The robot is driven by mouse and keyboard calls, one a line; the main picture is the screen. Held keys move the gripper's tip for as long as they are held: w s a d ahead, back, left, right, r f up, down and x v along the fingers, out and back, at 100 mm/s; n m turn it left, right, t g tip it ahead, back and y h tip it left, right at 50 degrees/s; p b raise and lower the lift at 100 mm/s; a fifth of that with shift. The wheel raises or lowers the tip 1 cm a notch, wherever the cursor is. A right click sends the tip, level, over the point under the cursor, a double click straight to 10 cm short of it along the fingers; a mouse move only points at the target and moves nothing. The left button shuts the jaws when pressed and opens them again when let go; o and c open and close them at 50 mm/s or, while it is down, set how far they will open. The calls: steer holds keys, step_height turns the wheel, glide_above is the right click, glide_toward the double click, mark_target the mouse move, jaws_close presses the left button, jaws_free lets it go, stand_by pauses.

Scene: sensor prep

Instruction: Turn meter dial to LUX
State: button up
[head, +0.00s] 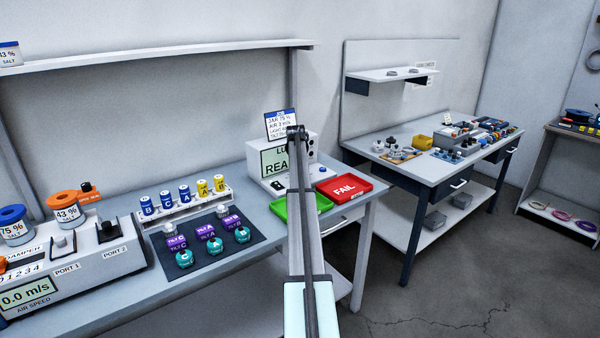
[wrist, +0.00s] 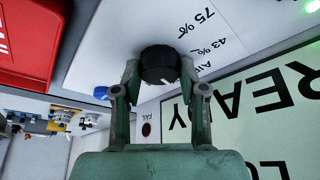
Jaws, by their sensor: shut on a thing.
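The meter (head: 305,150) is a light box at the back of the bench. Its screen (head: 270,163) reads "LU…" over "REA…", partly hidden by my arm; in the wrist view the upside-down screen (wrist: 262,100) shows "READY". The black dial (wrist: 160,62) stands on the meter's pale face, with printed labels "75 %", "43 %" and "AIR" beside it. My gripper (wrist: 159,74) is shut on the dial, a finger on each side. A short pale mark shows on its near edge; which label it points to is unclear. In the head view my arm hides the fingers.
A green tray (head: 318,204) and a red FAIL tray (head: 366,190) lie before and beside the meter. A job card (head: 281,124) stands behind it. A dark mat (head: 172,262) with several capped jars is to the left. A second bench stands at right.

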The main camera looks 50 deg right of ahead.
steer(key=shift+m, duration=0.5)
steer(key=o, duration=1.1)
steer(key=shift+o, duration=0.2)
steer(key=shift+g, duration=0.3)
steer(key=v, duration=1.2)
